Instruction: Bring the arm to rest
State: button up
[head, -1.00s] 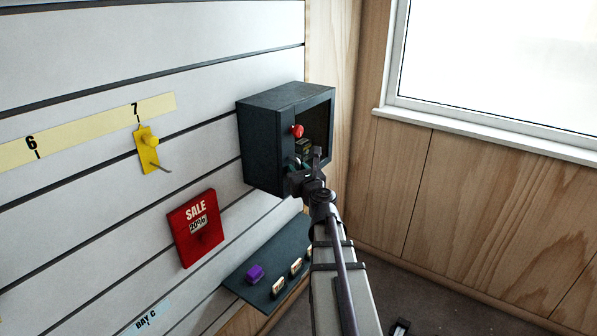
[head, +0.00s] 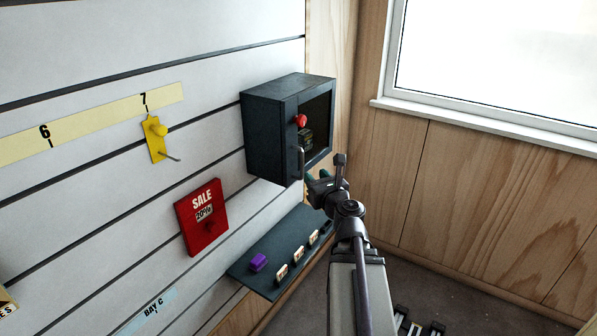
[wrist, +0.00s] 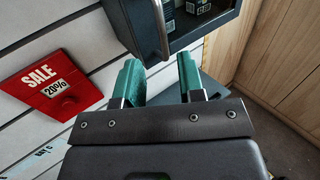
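My gripper (wrist: 160,82) shows in the wrist view with its two green fingers apart and nothing between them. In the head view my gripper (head: 318,182) is in front of and just below the dark cabinet (head: 268,133), clear of it. Labelled items (wrist: 197,6) show behind the window.
A dark shelf (head: 262,284) with a purple block (head: 258,262) and several tags is below the cabinet. A red SALE sign (head: 203,218) and a yellow hook plate (head: 154,139) are on the slatted wall. A wood wall and window (head: 495,60) are right. Open space lies before the wood wall.

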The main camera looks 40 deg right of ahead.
jog(key=s+a+f+n+g+y+p, duration=0.1)
jog(key=s+a+f+n+g+y, duration=0.1)
jog(key=a+f+n+g, duration=0.65)
jog(key=s+a+f+n+g+y, duration=0.1)
jog(key=s+a+n+g+y, duration=0.15)
jog(key=a+n, duration=0.75)
jog(key=s+a+f+n+g+y+p, duration=0.15)
jog(key=a+f+n+g, duration=0.3)
jog(key=n, duration=1.15)
jog(key=s+a+n+g+h, duration=0.1)
jog(key=a+n, duration=0.3)
jog(key=a, duration=0.4)
jog(key=shift+a+g+p, duration=0.3)
jog(key=shift+a+g, duration=0.05)
jog(key=shift+g, duration=0.1)
jog(key=shift+o, duration=0.4)
